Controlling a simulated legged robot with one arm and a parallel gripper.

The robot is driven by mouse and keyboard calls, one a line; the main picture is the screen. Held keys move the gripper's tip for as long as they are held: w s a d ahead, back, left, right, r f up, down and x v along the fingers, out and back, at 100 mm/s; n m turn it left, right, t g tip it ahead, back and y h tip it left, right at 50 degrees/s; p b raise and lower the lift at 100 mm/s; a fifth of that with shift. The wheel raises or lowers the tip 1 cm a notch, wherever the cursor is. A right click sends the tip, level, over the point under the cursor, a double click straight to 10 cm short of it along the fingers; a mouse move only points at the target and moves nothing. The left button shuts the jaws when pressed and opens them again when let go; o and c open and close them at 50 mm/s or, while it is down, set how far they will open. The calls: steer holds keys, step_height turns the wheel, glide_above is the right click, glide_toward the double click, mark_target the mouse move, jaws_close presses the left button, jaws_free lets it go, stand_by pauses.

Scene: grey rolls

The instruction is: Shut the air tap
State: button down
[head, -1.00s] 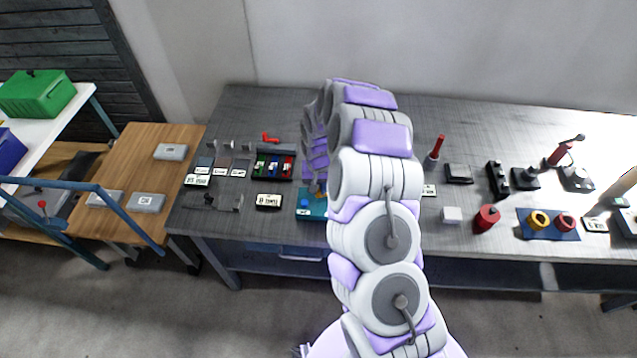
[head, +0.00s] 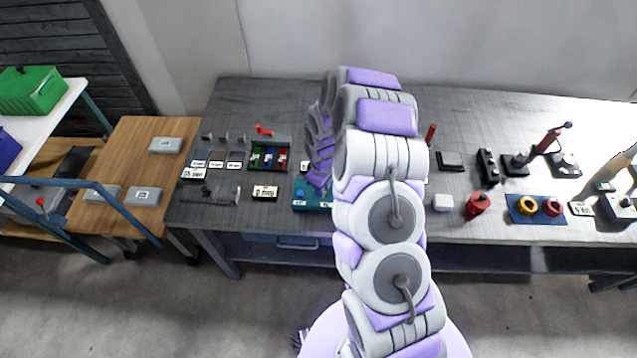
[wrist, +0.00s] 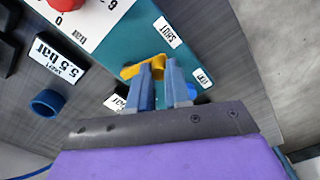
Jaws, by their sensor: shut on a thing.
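In the wrist view my gripper (wrist: 162,78) has its two blue-grey fingers closed around the yellow tap lever (wrist: 130,71). The lever sits on a teal box (wrist: 190,14); one end sticks out left of the fingers. A "SHUT" label (wrist: 167,32) lies on the teal face above and right of the lever. A blue part (wrist: 191,93) shows partly behind the right finger. In the head view the teal box (head: 312,199) stands near the table's front edge, and my arm hides the tap and fingertips.
A white gauge panel with a red knob (wrist: 66,4) adjoins the teal face. A "5.5 bar" card (wrist: 57,62) and a blue ring (wrist: 47,102) lie to the left. In the head view, a tray of coloured parts (head: 270,157) stands behind the box; a red knob (head: 477,204) stands to the right.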

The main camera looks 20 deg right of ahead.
steer(key=shift+s+d+n+p, duration=0.2)
steer(key=shift+d+n, duration=0.15)
steer(key=shift+n, duration=0.55)
steer(key=shift+s+d+n+p, duration=0.2)
steer(key=shift+d+n, duration=0.15)
steer(key=shift+n, duration=0.55)
steer(key=c, duration=1.1)
jaws_free()
steer(key=shift+d, duration=0.25)
